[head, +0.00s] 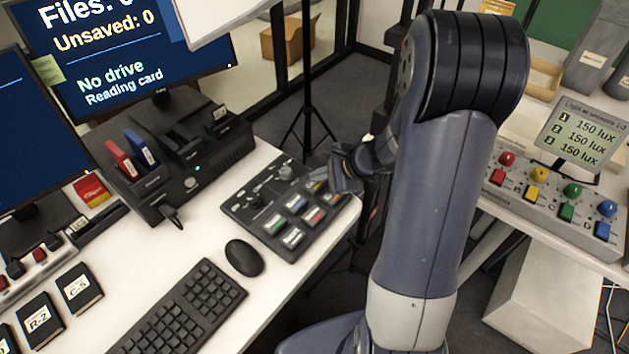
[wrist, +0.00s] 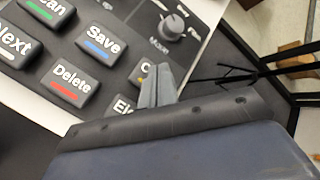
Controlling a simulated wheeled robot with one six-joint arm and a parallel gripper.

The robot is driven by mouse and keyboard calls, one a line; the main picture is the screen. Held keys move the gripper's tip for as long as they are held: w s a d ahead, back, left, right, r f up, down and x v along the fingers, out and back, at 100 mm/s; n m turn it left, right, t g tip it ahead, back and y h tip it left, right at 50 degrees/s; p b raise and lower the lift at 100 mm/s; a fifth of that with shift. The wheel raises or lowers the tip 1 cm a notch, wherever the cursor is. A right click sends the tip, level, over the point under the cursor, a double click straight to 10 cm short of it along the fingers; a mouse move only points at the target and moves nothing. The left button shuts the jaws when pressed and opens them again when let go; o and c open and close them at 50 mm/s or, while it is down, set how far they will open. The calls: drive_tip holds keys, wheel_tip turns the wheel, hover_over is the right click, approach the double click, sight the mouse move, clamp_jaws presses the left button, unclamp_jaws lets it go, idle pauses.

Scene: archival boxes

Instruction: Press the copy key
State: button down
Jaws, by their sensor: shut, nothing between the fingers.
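The control panel (head: 258,207) lies on the white desk, with several labelled keys and a knob. In the wrist view the copy key (wrist: 137,74) shows only a "C" and a bit of yellow; the fingers hide the rest. The save key (wrist: 98,40), delete key (wrist: 70,86) and eject key (wrist: 121,105) lie around it. My gripper (wrist: 158,72) is shut and empty, its tips over or at the copy key. I cannot tell whether they touch it. In the head view my gripper (head: 328,180) is at the panel's right end.
A monitor (head: 130,50) reads "No drive" and "Reading card". A black dock (head: 175,160) holds a red and a blue card. A mouse (head: 244,257) and keyboard (head: 182,310) lie nearer. A knob (wrist: 172,27) stands close beyond the fingers. A light-control box (head: 550,205) stands right.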

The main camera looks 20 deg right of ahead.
sight(319, 185)
drive_tip(key=shift+r, duration=0.35)
wheel_tip(319, 185, up, 5)
drive_tip(key=p, duration=0.4)
idle(0.9)
